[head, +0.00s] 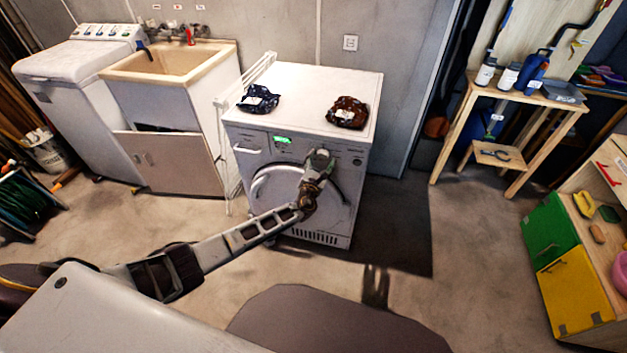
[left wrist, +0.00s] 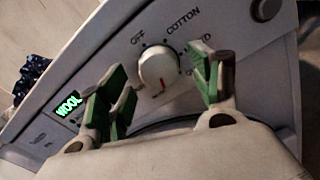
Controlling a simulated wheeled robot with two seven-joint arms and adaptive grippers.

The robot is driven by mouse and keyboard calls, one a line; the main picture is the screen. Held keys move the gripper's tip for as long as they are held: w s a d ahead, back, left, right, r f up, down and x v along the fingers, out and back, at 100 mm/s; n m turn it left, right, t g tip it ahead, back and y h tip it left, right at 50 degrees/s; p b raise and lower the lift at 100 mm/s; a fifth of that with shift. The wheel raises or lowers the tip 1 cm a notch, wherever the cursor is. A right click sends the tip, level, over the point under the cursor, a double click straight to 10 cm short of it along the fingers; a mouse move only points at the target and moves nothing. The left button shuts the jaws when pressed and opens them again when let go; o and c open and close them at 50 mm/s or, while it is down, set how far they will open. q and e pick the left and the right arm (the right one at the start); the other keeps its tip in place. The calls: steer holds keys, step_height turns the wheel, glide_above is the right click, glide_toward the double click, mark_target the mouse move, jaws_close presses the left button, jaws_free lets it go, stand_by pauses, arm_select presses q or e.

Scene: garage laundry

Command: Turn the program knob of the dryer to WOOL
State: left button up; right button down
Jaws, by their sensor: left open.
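The white dryer (head: 345,215) stands against the back wall, with my left arm reaching to its front panel. In the left wrist view the round white program knob (left wrist: 158,68) has a red mark pointing down. OFF and COTTON are printed above it; the lower labels are partly hidden or unreadable. The green display (left wrist: 68,105) reads WOOL; it also glows in the head view (head: 282,140). My left gripper (left wrist: 162,90) is open, its green-padded fingers on either side of the knob and apart from it. In the head view my left gripper (head: 318,165) covers the knob area. My right gripper is not in view.
A dark blue cloth bundle (head: 258,99) and a brown one (head: 347,113) lie on the dryer top. A drying rack (head: 228,120) and sink cabinet (head: 170,160) stand left of it. A wooden table (head: 470,120) stands right; floor between is clear.

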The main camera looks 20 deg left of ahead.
arm_select(q)
steer(key=s, duration=1)
steer(key=shift+s+d, duration=0.25)
steer(key=shift+s, duration=0.15)
stand_by(0.4)
